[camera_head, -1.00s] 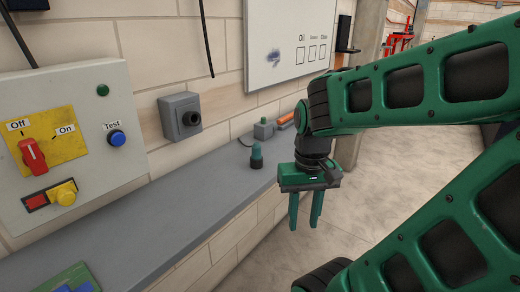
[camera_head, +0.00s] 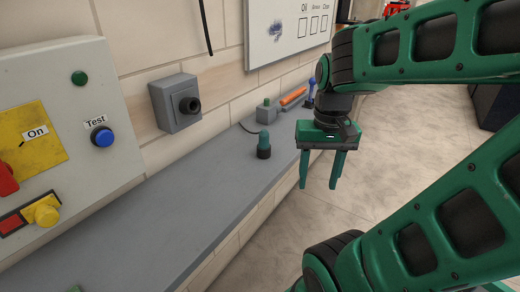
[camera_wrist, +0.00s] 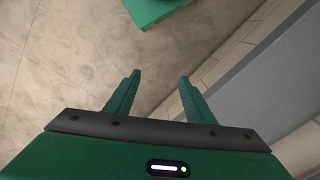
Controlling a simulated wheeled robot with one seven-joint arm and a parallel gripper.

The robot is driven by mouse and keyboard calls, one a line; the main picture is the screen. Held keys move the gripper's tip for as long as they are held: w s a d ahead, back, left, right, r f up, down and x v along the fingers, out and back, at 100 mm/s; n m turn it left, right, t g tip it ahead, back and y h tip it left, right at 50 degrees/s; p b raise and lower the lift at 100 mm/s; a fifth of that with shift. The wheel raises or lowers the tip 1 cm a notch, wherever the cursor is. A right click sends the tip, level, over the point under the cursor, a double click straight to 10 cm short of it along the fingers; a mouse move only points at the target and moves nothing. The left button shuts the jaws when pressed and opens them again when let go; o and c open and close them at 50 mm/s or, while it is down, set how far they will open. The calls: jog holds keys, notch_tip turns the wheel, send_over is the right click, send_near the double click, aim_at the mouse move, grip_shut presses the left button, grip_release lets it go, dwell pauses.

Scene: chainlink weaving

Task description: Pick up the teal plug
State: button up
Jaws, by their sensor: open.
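The teal plug (camera_head: 264,146) stands upright on the grey ledge, with a dark lower part. My gripper (camera_head: 320,186) is open and empty, fingers pointing down. In the head view it hangs to the right of the plug, past the ledge's front edge and over the floor. In the wrist view my gripper (camera_wrist: 159,82) shows two spread green fingers with bare floor between them. The plug does not show in the wrist view.
The grey ledge (camera_head: 180,215) runs along the brick wall. A grey socket box (camera_head: 170,118) is mounted on the wall. A small box with a green button (camera_head: 266,111) and an orange-handled tool (camera_head: 293,97) lie behind the plug. A control panel (camera_head: 60,90) stands at left.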

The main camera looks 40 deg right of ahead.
jog(key=w+d+r+m, duration=0.2)
jog(key=w+r+m, duration=0.3)
jog(key=w, duration=0.7)
notch_tip(320, 180, up, 4)
jog(key=m, duration=0.4)
send_over(264, 132)
jog(key=shift+s+r, duration=0.1)
jog(key=shift+s, duration=0.05)
jog(key=shift+w+f, duration=0.25)
notch_tip(264, 132, down, 10)
jog(key=shift+f, duration=0.1)
jog(key=c, duration=1.2)
